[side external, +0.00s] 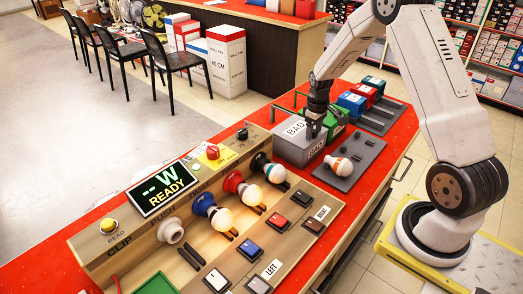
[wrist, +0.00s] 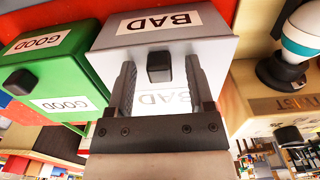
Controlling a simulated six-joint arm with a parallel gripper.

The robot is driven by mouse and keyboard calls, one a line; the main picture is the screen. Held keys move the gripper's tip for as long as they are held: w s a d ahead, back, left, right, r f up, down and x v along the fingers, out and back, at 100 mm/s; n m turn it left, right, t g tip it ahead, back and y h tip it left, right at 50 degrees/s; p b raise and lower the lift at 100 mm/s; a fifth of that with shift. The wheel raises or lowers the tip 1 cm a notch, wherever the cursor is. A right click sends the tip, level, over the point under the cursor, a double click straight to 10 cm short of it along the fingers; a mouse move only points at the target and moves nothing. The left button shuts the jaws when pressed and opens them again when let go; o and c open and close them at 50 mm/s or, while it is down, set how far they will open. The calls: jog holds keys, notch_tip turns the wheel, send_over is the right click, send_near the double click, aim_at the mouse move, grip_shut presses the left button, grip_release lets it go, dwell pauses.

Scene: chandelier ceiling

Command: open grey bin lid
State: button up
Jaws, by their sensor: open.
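The grey bin (side external: 288,152) stands on the red bench top, with BAD labels on its top and front. In the wrist view its grey lid (wrist: 214,30) looks shut. A dark square knob (wrist: 160,67) sticks out near the lid's front edge. My gripper (side external: 316,128) is at the bin's front upper edge. In the wrist view my gripper (wrist: 160,75) is open, with one finger on either side of the knob and gaps between. I cannot tell whether the fingers touch the bin.
The green GOOD bin (side external: 339,118) stands right beside the grey one. A grey plate with a bulb (side external: 338,165) lies in front. The wooden test panel (side external: 190,215) with sockets and bulbs is at the left. Blue and red boxes (side external: 352,104) stand beyond the green bin.

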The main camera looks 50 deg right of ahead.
grip_shut()
dwell(1.3)
